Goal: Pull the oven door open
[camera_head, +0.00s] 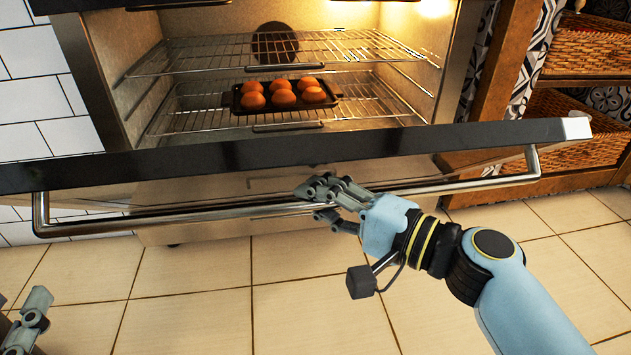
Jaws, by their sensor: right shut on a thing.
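The oven door (270,151) is partly open, tilted out and down from the oven. I see its dark top edge, and its metal handle bar (230,209) runs along the outer side. My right gripper (325,195) is shut on the handle near its middle. The lit oven (200,70) shows wire racks inside, with a dark tray (237,106) of several round brown buns (284,98) on the lower rack. My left gripper (30,318) is only partly in view at the lower left, apart from the door; its jaw state is unclear.
White wall tiles (35,100) stand to the left of the oven. Wooden shelving with wicker baskets (590,50) stands to the right. The beige tiled floor (210,310) below the door is clear.

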